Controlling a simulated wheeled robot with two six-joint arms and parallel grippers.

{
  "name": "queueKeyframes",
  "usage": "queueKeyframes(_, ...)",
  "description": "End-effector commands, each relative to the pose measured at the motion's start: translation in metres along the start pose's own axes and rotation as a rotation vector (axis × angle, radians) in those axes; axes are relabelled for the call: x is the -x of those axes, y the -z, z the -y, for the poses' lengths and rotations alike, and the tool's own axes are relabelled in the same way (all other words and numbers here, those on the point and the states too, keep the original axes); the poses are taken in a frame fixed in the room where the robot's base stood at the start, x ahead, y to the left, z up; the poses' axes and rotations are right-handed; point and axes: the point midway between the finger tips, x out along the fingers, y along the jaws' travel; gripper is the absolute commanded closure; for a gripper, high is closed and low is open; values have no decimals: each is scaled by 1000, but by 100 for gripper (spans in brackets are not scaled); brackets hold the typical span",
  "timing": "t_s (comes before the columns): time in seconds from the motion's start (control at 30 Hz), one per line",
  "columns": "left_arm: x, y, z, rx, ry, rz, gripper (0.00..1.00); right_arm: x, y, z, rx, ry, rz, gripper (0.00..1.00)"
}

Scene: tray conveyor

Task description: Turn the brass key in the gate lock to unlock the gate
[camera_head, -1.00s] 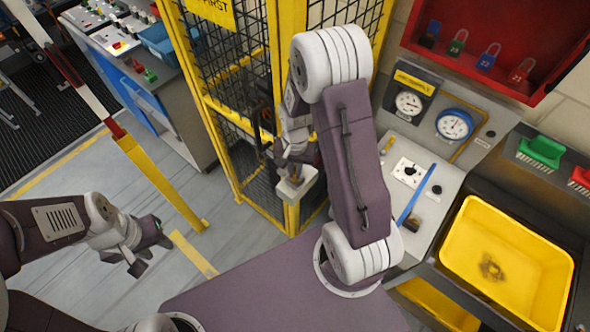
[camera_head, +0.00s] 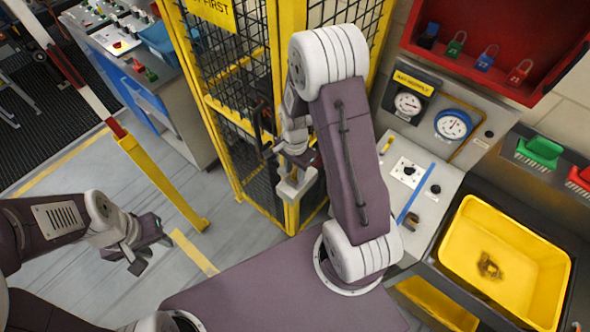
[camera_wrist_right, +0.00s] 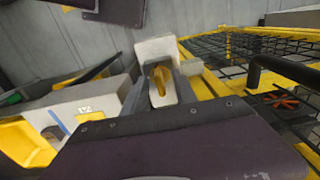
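The brass key (camera_wrist_right: 160,76) stands in the pale lock box (camera_wrist_right: 158,47) by the gate post, at the middle of the right wrist view. My right gripper (camera_wrist_right: 162,90) has its two grey fingers apart, one on either side of the key; I see no clear contact. In the head view my right gripper (camera_head: 297,162) is just above the lock box (camera_head: 293,188), and the key is hidden there. The yellow-framed mesh gate (camera_head: 245,120) stands behind it. My left gripper (camera_head: 148,252) is open and empty over the floor at left.
A yellow post (camera_head: 165,185) with a raised red-and-white barrier stands at left. At right are a gauge panel (camera_head: 425,115), a switch console (camera_head: 420,180), a yellow bin (camera_head: 505,265) and a red padlock cabinet (camera_head: 480,45).

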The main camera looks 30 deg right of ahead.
Motion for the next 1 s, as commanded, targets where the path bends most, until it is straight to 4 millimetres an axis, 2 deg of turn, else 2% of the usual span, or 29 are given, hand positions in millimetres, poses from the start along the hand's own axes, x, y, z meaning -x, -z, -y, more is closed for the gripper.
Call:
queueKeyframes(0.33, -2, 0, 0, 0, 0, 0, 64, 4, 0, 0, 2, 1, 0, 66)
queueKeyframes(0.7, -15, -2, 0, 0, 0, 0, 64, 78, 1, 1, 1, 4, -2, 66)
queueKeyframes(0.83, -16, -2, 0, 0, 0, 0, 64, 89, 0, 0, 1, 0, 0, 66)
queueKeyframes(1.0, -16, -2, 0, 0, 0, 0, 64, 91, 0, 0, 1, -1, 0, 66)
